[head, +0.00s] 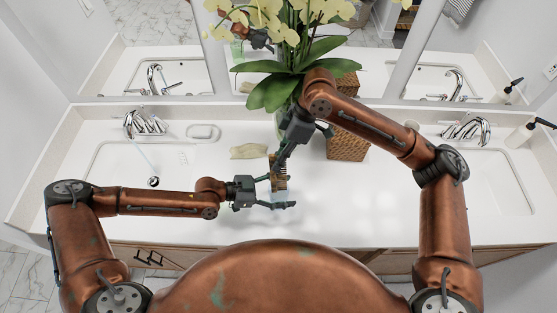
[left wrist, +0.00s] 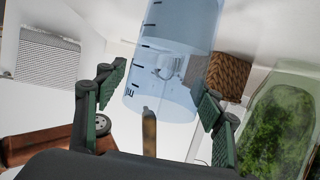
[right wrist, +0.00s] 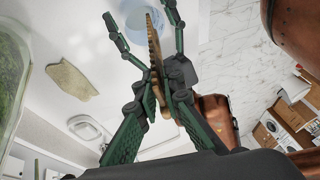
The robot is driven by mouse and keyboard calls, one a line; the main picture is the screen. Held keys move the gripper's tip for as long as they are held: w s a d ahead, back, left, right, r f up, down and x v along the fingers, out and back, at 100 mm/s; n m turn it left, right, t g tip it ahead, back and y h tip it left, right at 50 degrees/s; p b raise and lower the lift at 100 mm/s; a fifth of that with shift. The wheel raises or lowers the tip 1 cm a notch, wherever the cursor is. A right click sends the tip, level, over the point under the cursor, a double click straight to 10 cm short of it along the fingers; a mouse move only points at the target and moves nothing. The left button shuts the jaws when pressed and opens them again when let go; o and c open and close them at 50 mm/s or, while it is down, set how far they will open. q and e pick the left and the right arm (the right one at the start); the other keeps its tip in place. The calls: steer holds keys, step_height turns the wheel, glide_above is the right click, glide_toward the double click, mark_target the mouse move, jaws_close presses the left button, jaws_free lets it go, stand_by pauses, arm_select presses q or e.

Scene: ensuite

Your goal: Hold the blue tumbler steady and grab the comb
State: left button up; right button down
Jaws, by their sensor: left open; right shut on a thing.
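The translucent light-blue tumbler (head: 284,198) stands on the white counter, partly hidden by my left gripper. In the left wrist view the tumbler (left wrist: 165,70), with dark measuring marks, lies between the spread fingers of my open left gripper (left wrist: 160,100); I cannot tell whether they touch it. My right gripper (right wrist: 160,95) is shut on the brown toothed comb (right wrist: 154,45) above the tumbler (right wrist: 143,18).
A wicker basket (head: 346,145) and a leafy orchid (head: 290,70) stand behind the grippers. A beige cloth-like piece (head: 249,151) and a soap dish (head: 203,132) lie at the back left. Basins with faucets (head: 145,124) flank the middle. The counter right of the tumbler is clear.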

arm_select(q)
steer(key=v, duration=0.8)
